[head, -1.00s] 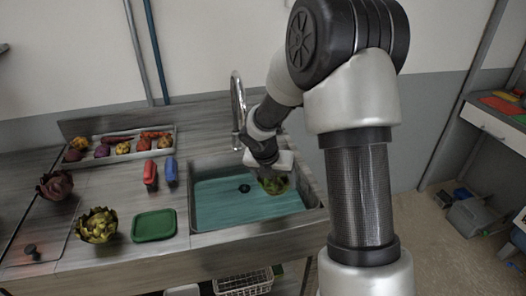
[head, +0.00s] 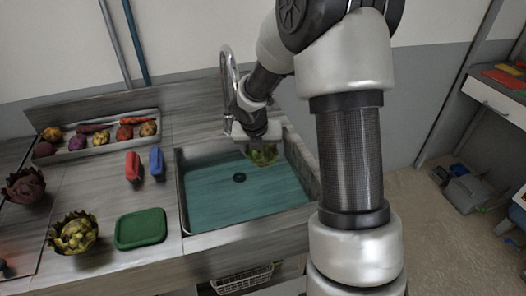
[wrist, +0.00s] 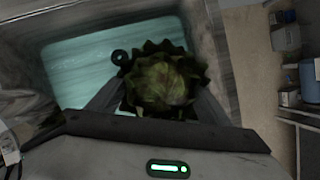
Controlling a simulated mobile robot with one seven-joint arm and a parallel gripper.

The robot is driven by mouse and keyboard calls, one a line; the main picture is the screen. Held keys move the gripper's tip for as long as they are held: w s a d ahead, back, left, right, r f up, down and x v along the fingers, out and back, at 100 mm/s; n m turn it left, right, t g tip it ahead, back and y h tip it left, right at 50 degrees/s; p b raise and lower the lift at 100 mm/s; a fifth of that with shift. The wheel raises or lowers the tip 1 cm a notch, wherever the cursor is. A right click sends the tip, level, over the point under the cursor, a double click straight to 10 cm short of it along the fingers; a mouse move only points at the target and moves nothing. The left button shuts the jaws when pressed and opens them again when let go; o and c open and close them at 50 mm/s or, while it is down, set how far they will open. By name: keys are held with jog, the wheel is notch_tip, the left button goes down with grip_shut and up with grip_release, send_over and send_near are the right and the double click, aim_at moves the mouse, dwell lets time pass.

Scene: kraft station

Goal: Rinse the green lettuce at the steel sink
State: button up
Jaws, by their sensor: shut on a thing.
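The green lettuce (head: 262,155) is a leafy green head, held over the right back part of the steel sink (head: 188,222). My gripper (head: 258,140) is shut on it from above, and the arm partly covers its top in the head view. In the wrist view the lettuce (wrist: 165,84) sits between the two fingers, with the sink's teal basin behind it. The curved steel faucet (head: 227,70) stands at the back of the sink, close to the left of my gripper. I cannot tell whether water is running.
A green board (head: 140,228), a red block (head: 132,166) and a blue block (head: 157,162) lie left of the sink. A yellow-green artichoke (head: 74,233) and a purple one (head: 25,186) stand farther left. A tray (head: 75,153) of several vegetables is behind.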

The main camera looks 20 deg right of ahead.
jog(key=shift+f+b, duration=8.9)
jog(key=shift+b, duration=0.2)
notch_tip(320, 180, up, 20)
jog(key=p, duration=2.1)
jog(key=shift+f, duration=0.15)
